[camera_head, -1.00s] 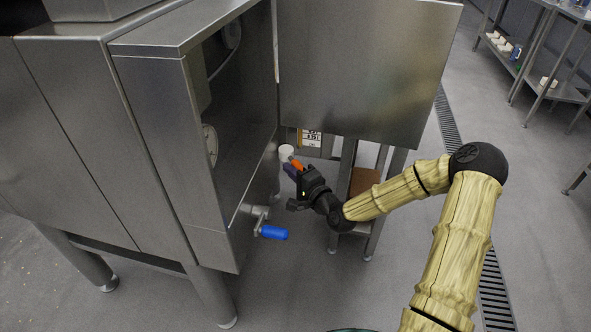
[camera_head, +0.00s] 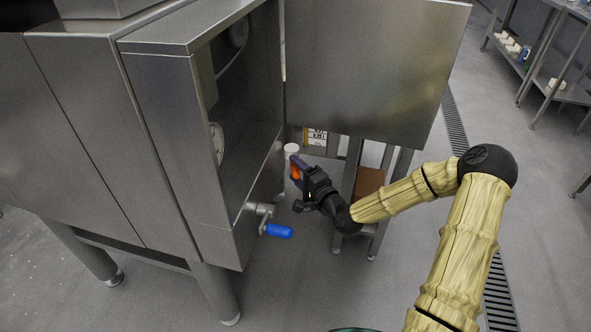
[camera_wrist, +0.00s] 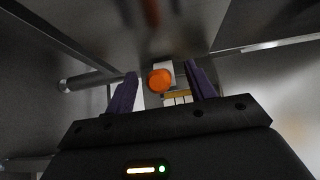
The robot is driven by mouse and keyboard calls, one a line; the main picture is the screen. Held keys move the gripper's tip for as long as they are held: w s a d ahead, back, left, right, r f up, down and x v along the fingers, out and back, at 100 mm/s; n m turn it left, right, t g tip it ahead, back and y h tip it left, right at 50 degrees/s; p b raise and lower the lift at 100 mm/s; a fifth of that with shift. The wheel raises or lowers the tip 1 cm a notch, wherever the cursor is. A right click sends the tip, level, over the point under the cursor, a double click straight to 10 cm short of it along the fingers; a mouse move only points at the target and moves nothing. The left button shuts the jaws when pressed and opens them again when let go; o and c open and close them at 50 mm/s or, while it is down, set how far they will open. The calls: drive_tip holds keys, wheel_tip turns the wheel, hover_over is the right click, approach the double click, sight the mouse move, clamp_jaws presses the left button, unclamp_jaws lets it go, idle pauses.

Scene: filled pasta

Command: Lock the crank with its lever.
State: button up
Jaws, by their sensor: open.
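The crank, with a blue handle (camera_head: 277,230) on a grey arm, sticks out from the lower front of the steel machine. An orange knob (camera_head: 295,172), which looks like the end of the lever, shows at my gripper (camera_head: 294,164), partly covered by a purple finger. In the wrist view the round orange end (camera_wrist: 160,80) lies between the two purple fingers of my open gripper (camera_wrist: 160,73), with gaps on both sides. The fingers are not closed on it. My gripper is above and right of the blue handle, which I cannot make out in the wrist view.
The steel machine (camera_head: 160,110) stands at left, its open door panel (camera_head: 370,70) hanging above my gripper. A small stand with a brown surface (camera_head: 368,183) is just right of my gripper. A white cylinder (camera_head: 291,149) shows behind it. Floor at front is clear.

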drive_tip(key=v, duration=0.8)
drive_tip(key=shift+p, duration=0.4)
